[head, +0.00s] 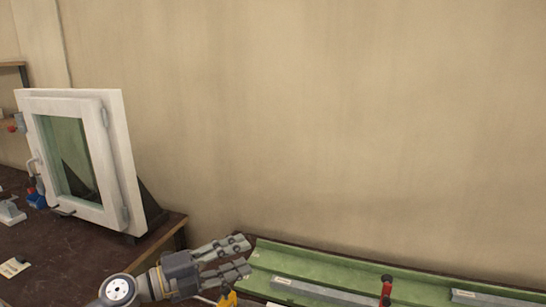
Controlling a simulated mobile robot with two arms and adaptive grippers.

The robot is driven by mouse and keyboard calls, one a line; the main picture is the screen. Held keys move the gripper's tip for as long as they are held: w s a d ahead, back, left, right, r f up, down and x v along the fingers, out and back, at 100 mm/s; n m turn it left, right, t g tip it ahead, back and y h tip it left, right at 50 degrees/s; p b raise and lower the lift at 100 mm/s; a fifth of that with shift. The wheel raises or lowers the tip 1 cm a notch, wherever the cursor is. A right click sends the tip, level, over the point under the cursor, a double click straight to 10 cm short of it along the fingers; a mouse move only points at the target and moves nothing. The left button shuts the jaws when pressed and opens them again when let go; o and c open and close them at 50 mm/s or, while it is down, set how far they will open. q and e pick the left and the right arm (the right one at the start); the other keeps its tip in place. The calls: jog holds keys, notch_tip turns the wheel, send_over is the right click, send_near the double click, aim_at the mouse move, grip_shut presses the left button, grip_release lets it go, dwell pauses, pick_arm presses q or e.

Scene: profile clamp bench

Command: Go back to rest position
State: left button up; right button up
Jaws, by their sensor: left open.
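My left gripper (240,257) is in the lower middle of the head view, its arm coming in from the bottom left. Its two grey fingers point right and are apart, with nothing seen between them. It is in front of the left end of the green clamp bench (345,264); whether it touches the bench cannot be told. Grey profiles lie on the bench, one at the middle (318,290) and one at the right (490,298). A red and black clamp part (386,290) stands between them. My right gripper is not in view.
A white framed window (118,165) stands on a dark table (90,252) at the left. Small items, among them a blue one (37,201) and a yellowish label (14,267), lie there. A yellow part (228,299) shows below my gripper. The wall behind is bare.

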pick_arm(q)
jog(key=a+n+t+y, duration=0.7)
jog(key=n+t+y, duration=0.3)
jog(key=n, duration=0.6)
jog(key=s+a+f+n+g+y, duration=0.25)
jog(key=s+a+f+n, duration=0.2)
jog(key=f, duration=0.25)
jog(key=s+a+f+n+g+y, duration=0.25)
jog(key=s+f+n+y, duration=0.2)
jog(key=f, duration=0.25)
jog(key=s+d+f+n+g+h, duration=0.1)
jog(key=s+f+g, duration=0.45)
jog(key=s, duration=0.65)
jog(key=s+d+f+n+g+h, duration=0.15)
jog(key=s+f+g, duration=0.45)
jog(key=s, duration=0.6)
notch_tip(320, 180, down, 28)
jog(key=s, duration=0.2)
jog(key=s+a+f, duration=0.2)
jog(key=s+f, duration=0.6)
jog(key=s+a+f+g+y, duration=0.1)
jog(key=s+a+f, duration=0.1)
jog(key=s+f, duration=0.6)
jog(key=shift+s, duration=0.5)
